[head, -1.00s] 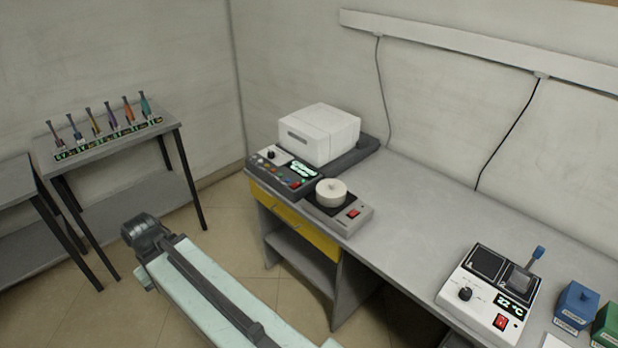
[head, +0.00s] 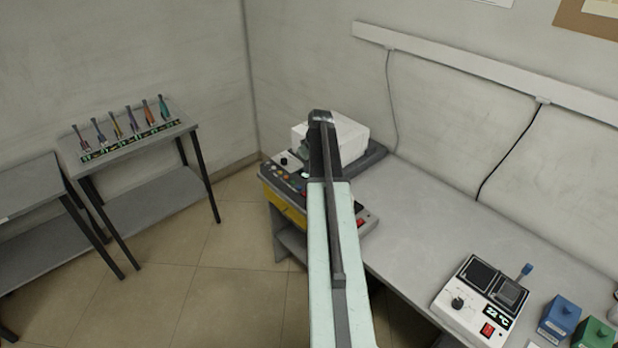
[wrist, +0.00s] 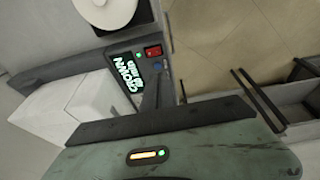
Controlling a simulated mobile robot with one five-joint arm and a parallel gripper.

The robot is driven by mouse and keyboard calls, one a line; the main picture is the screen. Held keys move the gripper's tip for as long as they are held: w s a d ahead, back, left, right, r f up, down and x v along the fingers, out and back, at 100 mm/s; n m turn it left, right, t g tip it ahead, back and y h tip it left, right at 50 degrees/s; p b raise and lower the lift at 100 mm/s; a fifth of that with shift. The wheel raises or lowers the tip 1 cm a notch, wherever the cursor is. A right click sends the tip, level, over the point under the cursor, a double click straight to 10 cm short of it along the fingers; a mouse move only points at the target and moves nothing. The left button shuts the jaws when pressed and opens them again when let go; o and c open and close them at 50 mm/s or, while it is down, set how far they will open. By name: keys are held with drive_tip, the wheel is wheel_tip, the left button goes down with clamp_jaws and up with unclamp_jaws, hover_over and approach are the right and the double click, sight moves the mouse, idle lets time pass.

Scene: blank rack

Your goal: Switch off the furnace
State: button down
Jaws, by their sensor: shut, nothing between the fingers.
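The furnace is a white box (head: 359,137) with a grey control panel (head: 270,172) in front, at the desk's far left corner. My arm covers part of both in the head view. In the wrist view the white box (wrist: 65,110) is at left. The panel there shows a lit green display (wrist: 128,74), a red rocker switch (wrist: 153,51) and a blue button (wrist: 157,66). My gripper (wrist: 157,82) is shut and empty, its dark tip over the panel close to the blue button. Whether it touches is unclear. The switch's position cannot be told.
A device with a round white top (wrist: 105,10) stands beside the panel; its red switch (head: 361,223) shows past my arm. A white hotplate (head: 460,318) and blue box (head: 560,318) sit farther right. A small table (head: 115,150) with several coloured tools stands left. Mid-desk is clear.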

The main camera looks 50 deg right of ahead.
drive_tip(key=shift+s+d+r, duration=0.1)
drive_tip(key=shift+s+d, duration=0.1)
drive_tip(key=shift+d, duration=0.3)
drive_tip(key=shift+s+d+r, duration=0.1)
drive_tip(key=shift+s+d, duration=0.1)
drive_tip(key=shift+d, duration=0.25)
drive_tip(key=b+x, duration=0.9)
drive_tip(key=s+b+x, duration=0.1)
drive_tip(key=b+x, duration=0.4)
drive_tip(key=shift+d+f, duration=0.15)
drive_tip(key=shift+f, duration=0.05)
drive_tip(key=shift+r, duration=0.1)
